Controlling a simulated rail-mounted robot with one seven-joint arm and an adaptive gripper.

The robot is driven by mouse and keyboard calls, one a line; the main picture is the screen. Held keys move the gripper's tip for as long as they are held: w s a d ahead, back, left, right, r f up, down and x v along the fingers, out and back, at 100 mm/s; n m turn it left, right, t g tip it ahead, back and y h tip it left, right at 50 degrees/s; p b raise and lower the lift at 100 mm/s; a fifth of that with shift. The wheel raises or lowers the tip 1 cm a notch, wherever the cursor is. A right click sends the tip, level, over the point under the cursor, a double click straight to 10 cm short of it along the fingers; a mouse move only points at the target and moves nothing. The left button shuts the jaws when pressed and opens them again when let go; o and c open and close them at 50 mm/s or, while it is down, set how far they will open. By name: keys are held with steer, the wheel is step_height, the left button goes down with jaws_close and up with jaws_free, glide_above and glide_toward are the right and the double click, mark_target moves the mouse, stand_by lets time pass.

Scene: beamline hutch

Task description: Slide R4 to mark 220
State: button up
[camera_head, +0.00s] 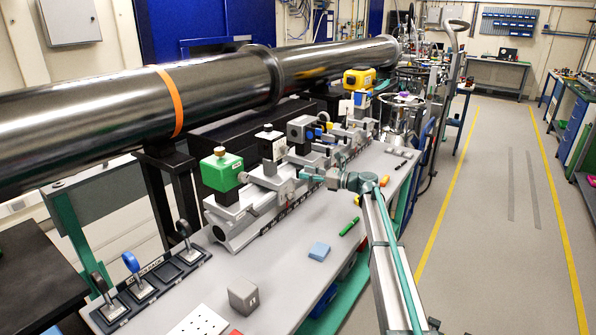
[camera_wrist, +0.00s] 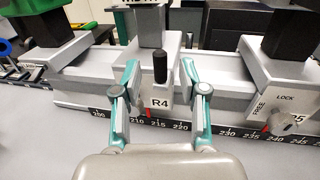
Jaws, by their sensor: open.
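Carriage R4 (camera_wrist: 158,103) is a light grey block with an upright black knob (camera_wrist: 160,68), on the rail in the middle of the wrist view. Its small red pointer (camera_wrist: 149,113) shows between 210 and 215 on the black scale (camera_wrist: 182,127), left of 220. My gripper (camera_wrist: 160,95) is open, with one teal and grey finger on each side of R4's front and knob. Whether either finger touches R4 I cannot tell. In the head view my gripper (camera_head: 318,174) reaches in at the rail's front side; R4 is hard to single out there.
A neighbouring carriage with a FREE/LOCK lever (camera_wrist: 289,122) stands right of R4, near 240. Another carriage (camera_wrist: 58,55) stands to the left, with bare rail between. A blue block (camera_head: 319,251) and a green marker (camera_head: 349,227) lie on the bench in front of the rail.

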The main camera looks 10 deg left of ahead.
mark_target(298, 171)
steer(key=shift+x, duration=2.1)
jaws_close()
